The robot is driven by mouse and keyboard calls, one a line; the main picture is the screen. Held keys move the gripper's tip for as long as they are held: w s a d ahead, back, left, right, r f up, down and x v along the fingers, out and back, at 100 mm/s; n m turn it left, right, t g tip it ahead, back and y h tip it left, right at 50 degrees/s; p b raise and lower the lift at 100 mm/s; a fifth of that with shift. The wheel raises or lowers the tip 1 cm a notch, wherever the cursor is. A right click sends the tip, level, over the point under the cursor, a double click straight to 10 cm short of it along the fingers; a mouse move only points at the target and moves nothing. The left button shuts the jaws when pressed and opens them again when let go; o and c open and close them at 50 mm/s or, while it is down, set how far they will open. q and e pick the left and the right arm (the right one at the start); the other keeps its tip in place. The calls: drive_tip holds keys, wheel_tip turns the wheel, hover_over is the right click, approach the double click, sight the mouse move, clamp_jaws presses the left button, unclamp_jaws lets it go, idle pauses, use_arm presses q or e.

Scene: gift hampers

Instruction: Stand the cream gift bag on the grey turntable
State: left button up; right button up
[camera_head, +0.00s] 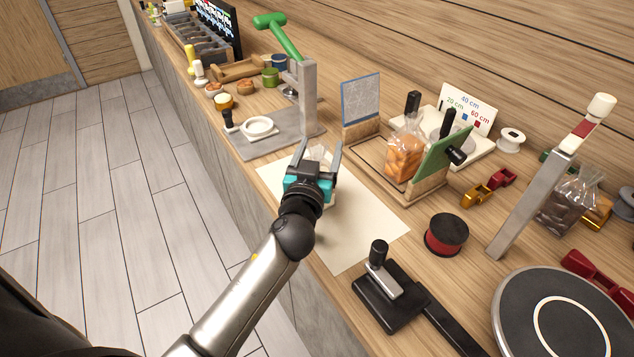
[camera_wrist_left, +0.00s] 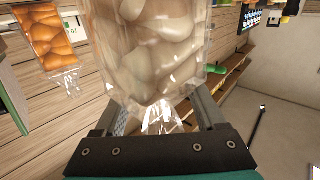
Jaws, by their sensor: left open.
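The cream gift bag, a clear bag with pale cream contents and a gathered clear end, fills the top middle of the left wrist view (camera_wrist_left: 155,60). In the head view only a pale bit of it (camera_head: 321,155) shows between my left fingers, over a cream sheet. My left gripper (camera_head: 319,150) is open, with one finger on each side of the bag; I cannot tell whether they touch it. The grey turntable (camera_head: 515,310), a round disc with a white ring, stands empty at the bottom right of the head view. My right gripper is not in view.
The cream sheet (camera_head: 365,235) lies on the wooden counter. A black press-like tool (camera_head: 385,310), a red-rimmed black spool (camera_head: 446,235) and a slanted grey post (camera_head: 535,195) stand between bag and turntable. A bag of orange contents (camera_head: 403,158) sits in a wooden stand behind.

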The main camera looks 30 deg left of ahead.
use_arm(q)
clamp_jaws()
idle(0.6)
idle(0.8)
